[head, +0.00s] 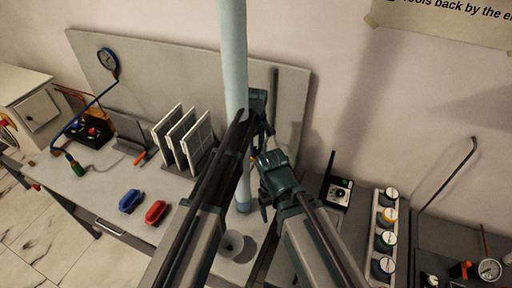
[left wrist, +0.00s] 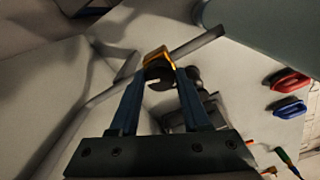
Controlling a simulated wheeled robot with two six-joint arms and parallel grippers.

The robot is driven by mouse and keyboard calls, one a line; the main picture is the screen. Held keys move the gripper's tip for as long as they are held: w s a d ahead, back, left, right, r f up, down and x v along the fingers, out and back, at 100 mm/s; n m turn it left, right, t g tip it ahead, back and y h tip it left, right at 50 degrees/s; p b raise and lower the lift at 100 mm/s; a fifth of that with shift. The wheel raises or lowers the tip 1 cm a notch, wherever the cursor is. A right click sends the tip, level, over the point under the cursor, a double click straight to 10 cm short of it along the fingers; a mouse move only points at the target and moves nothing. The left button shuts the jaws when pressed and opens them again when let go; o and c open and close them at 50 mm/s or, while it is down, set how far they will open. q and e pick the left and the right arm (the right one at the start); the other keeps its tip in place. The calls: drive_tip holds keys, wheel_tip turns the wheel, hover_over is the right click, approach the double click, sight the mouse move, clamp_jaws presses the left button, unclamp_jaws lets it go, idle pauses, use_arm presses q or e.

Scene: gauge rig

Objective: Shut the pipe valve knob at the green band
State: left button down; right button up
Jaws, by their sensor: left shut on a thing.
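A tall pale blue pipe (head: 233,55) stands upright behind my arms in the head view. It fills the upper right of the left wrist view (left wrist: 260,30). My left gripper (left wrist: 160,75) is shut on an orange-yellow knob (left wrist: 156,54), one finger on each side. A grey bar (left wrist: 200,42) extends to the right beside the knob. In the head view the knob is mostly hidden by my arms, and the left gripper (head: 262,125) is close to the pipe. I cannot make out a green band. My right arm comes up close beside it; its fingers are unclear.
Blue (head: 130,201) and red (head: 155,212) objects lie on the bench left of my arms. My two arms are close together.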

use_arm(q)
drive_tip(key=m, duration=1.1)
drive_tip(key=shift+m, duration=1.8)
drive_tip(key=shift+c, duration=1.8)
unclamp_jaws()
drive_tip(key=shift+r, duration=0.15)
